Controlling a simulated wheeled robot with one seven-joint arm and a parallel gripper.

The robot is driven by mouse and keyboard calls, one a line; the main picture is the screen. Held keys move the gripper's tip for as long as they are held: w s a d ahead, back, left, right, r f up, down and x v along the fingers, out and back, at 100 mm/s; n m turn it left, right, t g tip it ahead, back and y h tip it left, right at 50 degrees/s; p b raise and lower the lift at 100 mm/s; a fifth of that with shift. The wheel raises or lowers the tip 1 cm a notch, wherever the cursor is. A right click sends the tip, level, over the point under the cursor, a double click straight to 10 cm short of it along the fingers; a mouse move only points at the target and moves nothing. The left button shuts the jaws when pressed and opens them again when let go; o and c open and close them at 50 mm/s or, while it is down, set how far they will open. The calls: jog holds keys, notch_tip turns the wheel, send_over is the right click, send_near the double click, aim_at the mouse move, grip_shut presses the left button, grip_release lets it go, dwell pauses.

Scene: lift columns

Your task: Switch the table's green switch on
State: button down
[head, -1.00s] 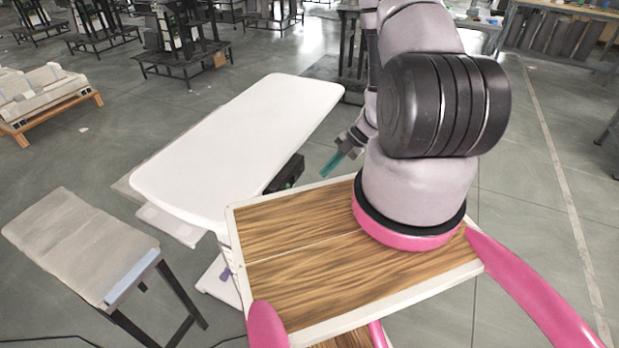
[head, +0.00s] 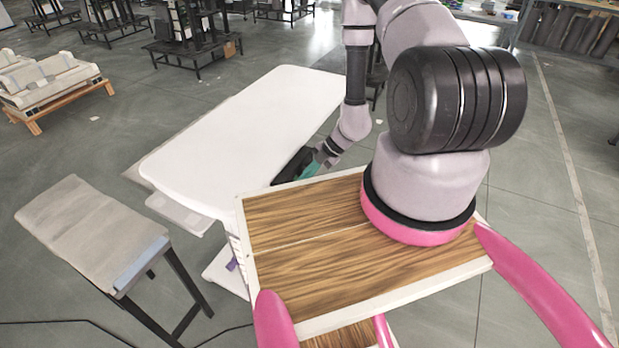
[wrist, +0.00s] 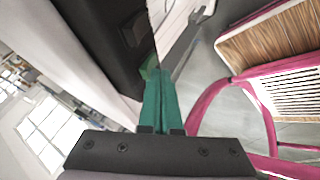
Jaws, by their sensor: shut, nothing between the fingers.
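The white table (head: 235,130) stands left of my base. A black box (head: 295,165) is mounted at its near right edge, and it fills the upper left of the wrist view (wrist: 100,45). A small green switch (wrist: 149,68) shows on the box face, partly hidden by my fingertips. A dark button-like part (wrist: 135,29) sits farther along the same face. My gripper (head: 312,169) is at the box. Its teal fingers (wrist: 162,78) are shut and empty, with the tips at the green switch. I cannot tell whether they touch it, or the switch's position.
A grey-topped bench (head: 95,230) stands left of the table. A pallet with pale blocks (head: 50,85) lies at the far left. Dark work stands (head: 190,40) are at the back. My own wooden-topped base is close to the table's right side. The floor at right is clear.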

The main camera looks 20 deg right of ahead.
jog(key=shift+w+a+r, duration=0.15)
jog(key=shift+w+a, duration=0.1)
jog(key=shift+w, duration=0.05)
jog(key=shift+r, duration=0.1)
jog(key=shift+r, duration=0.7)
